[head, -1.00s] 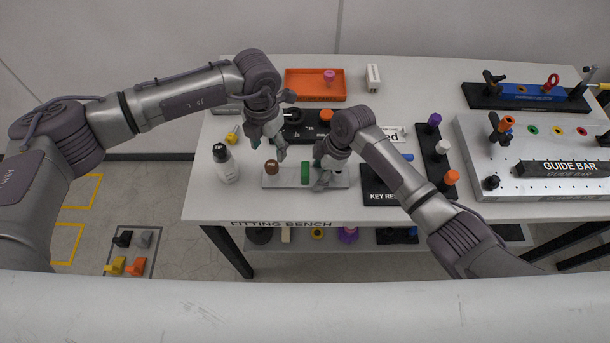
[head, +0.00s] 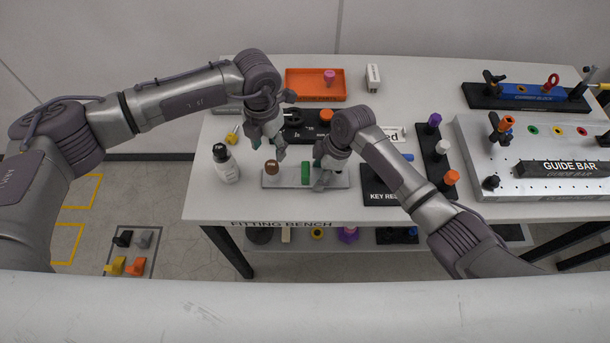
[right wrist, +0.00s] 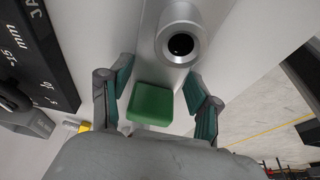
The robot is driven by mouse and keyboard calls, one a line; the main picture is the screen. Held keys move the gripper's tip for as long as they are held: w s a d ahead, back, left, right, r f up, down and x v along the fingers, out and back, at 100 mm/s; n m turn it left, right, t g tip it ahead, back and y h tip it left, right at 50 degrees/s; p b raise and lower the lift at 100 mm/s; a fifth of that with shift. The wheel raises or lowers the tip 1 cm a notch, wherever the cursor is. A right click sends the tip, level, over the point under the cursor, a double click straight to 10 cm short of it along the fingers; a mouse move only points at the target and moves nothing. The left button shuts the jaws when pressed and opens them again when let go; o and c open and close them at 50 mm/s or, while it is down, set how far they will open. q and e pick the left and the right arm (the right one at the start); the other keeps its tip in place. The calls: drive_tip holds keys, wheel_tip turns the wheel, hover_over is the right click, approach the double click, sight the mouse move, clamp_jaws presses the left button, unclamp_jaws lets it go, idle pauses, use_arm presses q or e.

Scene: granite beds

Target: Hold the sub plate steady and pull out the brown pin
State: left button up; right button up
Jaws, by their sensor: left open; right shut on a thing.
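The grey sub plate (head: 289,184) lies on the fitting bench. The brown pin (head: 272,166) stands in its left part, with a green pin (head: 305,172) to its right. The green pin's square top (right wrist: 150,104) and a round metal piece with a dark hole (right wrist: 180,42) show in the right wrist view. My right gripper (head: 322,180) is shut on the sub plate near its right end, with a finger at either side in the wrist view. My left gripper (head: 272,148) is open and empty, just above and behind the brown pin. The brown pin is not visible in the wrist view.
A white bottle (head: 226,165) stands left of the plate. A black block with an orange knob (head: 326,115) and an orange tray (head: 315,86) lie behind. A black key rest (head: 377,198) is close on the right. Bare bench lies in front of the plate.

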sight(271, 165)
use_arm(q)
drive_tip(key=shift+f, duration=3.35)
drive_tip(key=shift+c, duration=0.3)
clamp_jaws()
drive_tip(key=shift+r, duration=0.7)
